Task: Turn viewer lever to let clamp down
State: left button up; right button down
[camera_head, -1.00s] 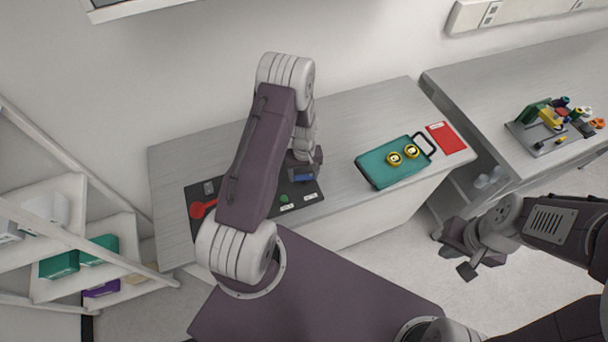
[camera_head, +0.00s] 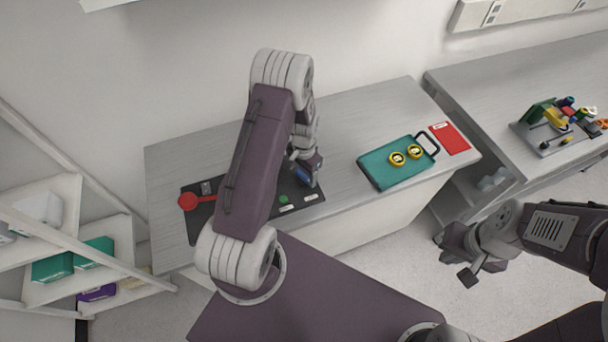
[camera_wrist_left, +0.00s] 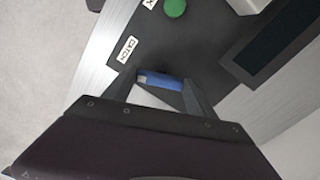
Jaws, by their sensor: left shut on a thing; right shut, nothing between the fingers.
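My left gripper (camera_head: 309,172) is at the right part of the black panel (camera_head: 250,212) on the bench. It is shut on a blue lever handle (camera_wrist_left: 160,80), which shows between its fingertips in the left wrist view. A red round-ended arm (camera_head: 188,201) lies at the panel's left end; its inner end is behind my left arm. A green button (camera_wrist_left: 174,7) and a "CATCH" label (camera_wrist_left: 129,49) show close by. I cannot clearly make out the clamp. My right gripper (camera_head: 467,276) is shut and empty, away from the bench at the right.
A teal tray (camera_head: 377,181) with two yellow-rimmed round pieces and a red card (camera_head: 450,138) lie on the right half of the bench. A second bench (camera_head: 500,85) at the right holds a rack of coloured parts. Shelves (camera_head: 55,230) stand at the left.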

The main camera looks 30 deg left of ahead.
aim_at(304, 175)
pick_arm(q)
jog(key=shift+w+r+m+b, duration=0.1)
jog(key=shift+w+m+b, duration=0.1)
jog(key=shift+m, duration=0.75)
jog(key=shift+w+m+b, duration=0.1)
jog(key=shift+m+b, duration=0.05)
jog(key=shift+m, duration=0.8)
jog(key=o, duration=1.2)
jog(key=shift+o, duration=0.8)
jog(key=shift+s, duration=0.15)
jog(key=shift+r, duration=0.25)
notch_tip(304, 175, up, 8)
jog(key=b, duration=0.2)
jog(key=shift+r, duration=0.25)
